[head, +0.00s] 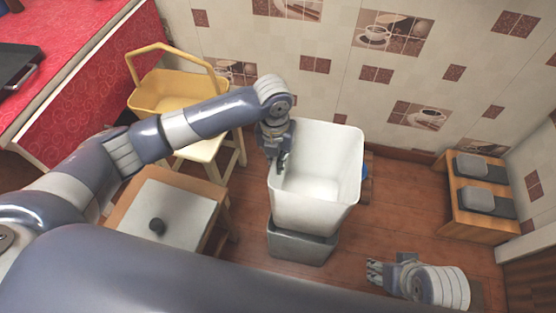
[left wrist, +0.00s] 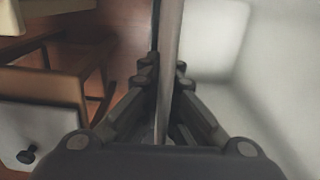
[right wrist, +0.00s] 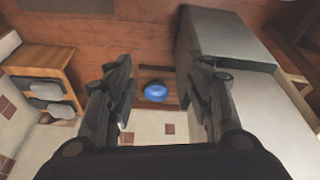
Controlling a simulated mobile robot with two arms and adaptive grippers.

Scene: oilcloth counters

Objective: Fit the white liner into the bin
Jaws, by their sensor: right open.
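The white liner (head: 318,205) is an open-topped tub, roughly upright, over the grey bin (head: 302,247) in the head view. The bin's lower part shows below it; I cannot tell whether the liner's base is inside the bin's mouth. My left gripper (head: 280,163) is at the liner's left rim. In the left wrist view its fingers (left wrist: 164,75) are closed on both sides of the liner's wall (left wrist: 168,40). My right gripper (head: 372,271) is open and empty, right of the bin. The right wrist view shows the bin (right wrist: 225,40) and liner (right wrist: 265,115) beside its fingers (right wrist: 158,75).
A low table (head: 122,215) with a pale top and dark knob stands left of the bin. Behind it are a yellow basket (head: 175,93) and a red counter (head: 95,75). A blue round thing (right wrist: 156,92) lies behind the liner. A wooden rack (head: 470,226) stands right; floor between is clear.

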